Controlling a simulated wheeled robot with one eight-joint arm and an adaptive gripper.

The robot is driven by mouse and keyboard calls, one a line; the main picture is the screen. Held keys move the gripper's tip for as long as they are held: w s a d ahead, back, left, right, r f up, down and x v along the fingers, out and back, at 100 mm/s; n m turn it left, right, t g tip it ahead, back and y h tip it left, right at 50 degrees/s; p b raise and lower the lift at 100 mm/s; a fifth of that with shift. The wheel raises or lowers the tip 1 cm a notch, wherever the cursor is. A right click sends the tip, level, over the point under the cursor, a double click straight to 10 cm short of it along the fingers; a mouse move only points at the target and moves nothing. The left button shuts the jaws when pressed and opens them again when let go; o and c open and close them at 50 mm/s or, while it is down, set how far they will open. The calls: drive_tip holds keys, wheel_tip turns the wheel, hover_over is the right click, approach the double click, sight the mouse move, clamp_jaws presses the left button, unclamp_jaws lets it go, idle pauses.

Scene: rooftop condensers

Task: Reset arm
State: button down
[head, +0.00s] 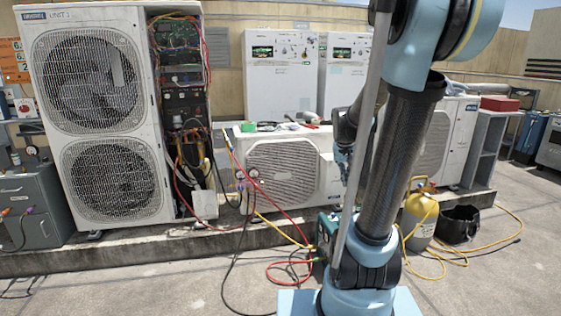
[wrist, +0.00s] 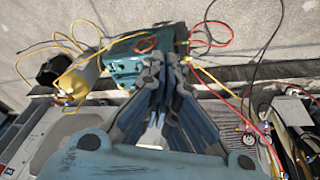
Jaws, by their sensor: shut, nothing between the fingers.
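My gripper (wrist: 163,68) is shut and empty in the wrist view, its dark jointed fingers together above the rooftop scene. In the head view my gripper (head: 343,160) shows partly behind my own arm, in front of the low condenser unit (head: 283,165). A teal machine (wrist: 141,60) lies beyond the fingertips in the wrist view. The fingers overlap its lower edge in the picture, and I cannot tell the gap. In the head view this machine is mostly hidden by my arm.
A tall two-fan condenser (head: 100,115) with open wiring stands at left. Red and yellow hoses run from gauges (head: 246,175) to the ground. A yellow cylinder (head: 421,213) and black bucket (head: 458,224) stand at right. Concrete at front right (head: 500,275) is clear except for hose loops.

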drive_tip(key=s+a+f+n+y, duration=0.1)
drive_tip(key=s+a+f, duration=0.1)
drive_tip(key=s, duration=0.9)
drive_tip(key=s+a+f+n, duration=0.2)
drive_tip(key=s+a+f, duration=0.1)
drive_tip(key=s, duration=0.9)
drive_tip(key=shift+a+f+g+y, duration=0.2)
drive_tip(key=shift+f+g+y, duration=0.15)
drive_tip(key=shift+f, duration=0.55)
